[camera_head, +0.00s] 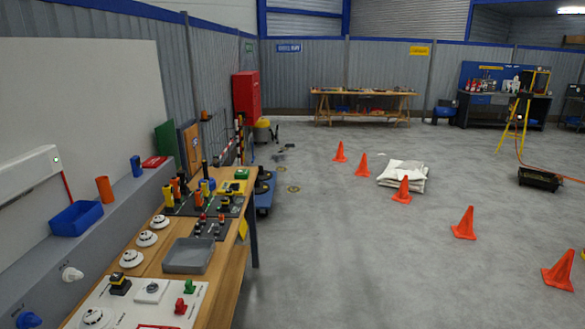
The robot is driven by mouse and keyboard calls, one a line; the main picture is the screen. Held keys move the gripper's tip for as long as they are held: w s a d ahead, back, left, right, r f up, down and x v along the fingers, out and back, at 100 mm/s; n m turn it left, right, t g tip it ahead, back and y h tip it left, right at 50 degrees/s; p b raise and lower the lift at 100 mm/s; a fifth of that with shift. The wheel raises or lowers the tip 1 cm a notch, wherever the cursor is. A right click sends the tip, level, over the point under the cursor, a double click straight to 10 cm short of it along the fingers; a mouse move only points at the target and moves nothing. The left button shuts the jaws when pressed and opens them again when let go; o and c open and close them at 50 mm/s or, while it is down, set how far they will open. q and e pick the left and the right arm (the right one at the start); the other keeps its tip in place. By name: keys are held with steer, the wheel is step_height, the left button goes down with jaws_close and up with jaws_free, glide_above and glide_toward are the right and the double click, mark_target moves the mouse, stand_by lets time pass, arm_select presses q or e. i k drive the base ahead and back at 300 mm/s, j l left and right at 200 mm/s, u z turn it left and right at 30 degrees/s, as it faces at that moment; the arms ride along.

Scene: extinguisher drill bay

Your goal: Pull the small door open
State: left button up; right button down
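No small door can be made out for certain. A tall red cabinet (246,96) stands against the far wall, left of the middle; its front looks closed, but a door seam or handle is too small to tell. A brown panel (190,148) with a blue mark stands upright behind the workbench, beside a green panel (166,140); whether either is a door I cannot tell. Neither of my grippers shows in the head view.
A wooden workbench (226,292) on the left holds a grey tray (188,256), white round detectors and switch panels. A grey ledge behind it holds a blue bin (76,217).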

mark_target(191, 137)
steer(key=i, duration=2.4)
